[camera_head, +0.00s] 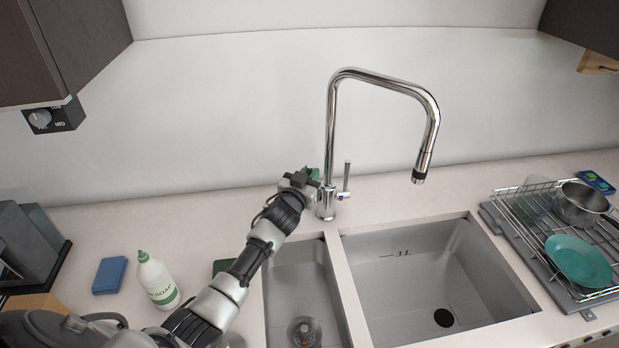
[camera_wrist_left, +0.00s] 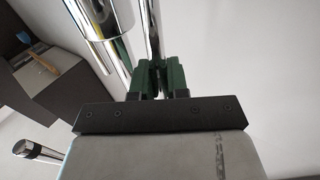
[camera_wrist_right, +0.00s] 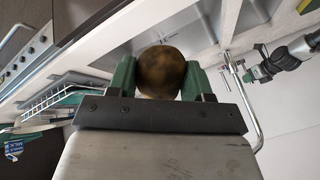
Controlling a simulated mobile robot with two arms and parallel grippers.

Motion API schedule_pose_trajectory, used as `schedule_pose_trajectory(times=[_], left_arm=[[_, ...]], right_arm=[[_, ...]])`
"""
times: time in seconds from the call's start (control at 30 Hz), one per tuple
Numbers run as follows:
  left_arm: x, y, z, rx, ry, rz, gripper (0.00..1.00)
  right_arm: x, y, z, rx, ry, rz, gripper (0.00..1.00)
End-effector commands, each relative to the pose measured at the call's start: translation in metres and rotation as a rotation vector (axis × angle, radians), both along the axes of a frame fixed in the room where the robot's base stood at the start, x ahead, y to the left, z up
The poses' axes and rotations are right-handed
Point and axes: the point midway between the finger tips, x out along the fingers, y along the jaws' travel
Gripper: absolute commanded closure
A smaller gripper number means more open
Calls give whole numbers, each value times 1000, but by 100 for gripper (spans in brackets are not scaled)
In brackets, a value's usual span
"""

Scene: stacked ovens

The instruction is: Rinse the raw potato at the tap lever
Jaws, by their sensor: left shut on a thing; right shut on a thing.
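The chrome tap (camera_head: 334,130) stands behind the sink, with its upright lever (camera_head: 346,177) on the right of its base. My left gripper (camera_head: 312,174) is at the left side of the tap base. In the left wrist view, its green fingers (camera_wrist_left: 162,78) are closed around a thin chrome part of the tap; I cannot tell if this is the lever. The brown potato (camera_wrist_right: 161,70) is held between the green fingers of my right gripper (camera_wrist_right: 162,78). The potato and right gripper are not in the head view. No running water is visible.
The sink has a narrow left basin (camera_head: 300,275) and a wide right basin (camera_head: 400,290), both empty. A soap bottle (camera_head: 158,282) and blue sponge (camera_head: 109,275) stand at left. At right, a dish rack (camera_head: 515,215) holds a pot (camera_head: 580,205) and teal plate (camera_head: 578,261).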

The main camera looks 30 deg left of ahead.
Motion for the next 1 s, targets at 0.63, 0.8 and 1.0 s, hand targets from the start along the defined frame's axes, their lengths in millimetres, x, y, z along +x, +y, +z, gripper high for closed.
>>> schedule_pose_trajectory(times=[0.63,0.8,1.0], left_arm=[[-11,-8,-2,93,-127,1,100],[-11,-8,-2,93,-127,1,76],[-11,-8,-2,93,-126,1,76]], right_arm=[[0,0,-43,0,0,0,74],[0,0,-43,0,0,0,74],[0,0,-43,0,0,0,74]])
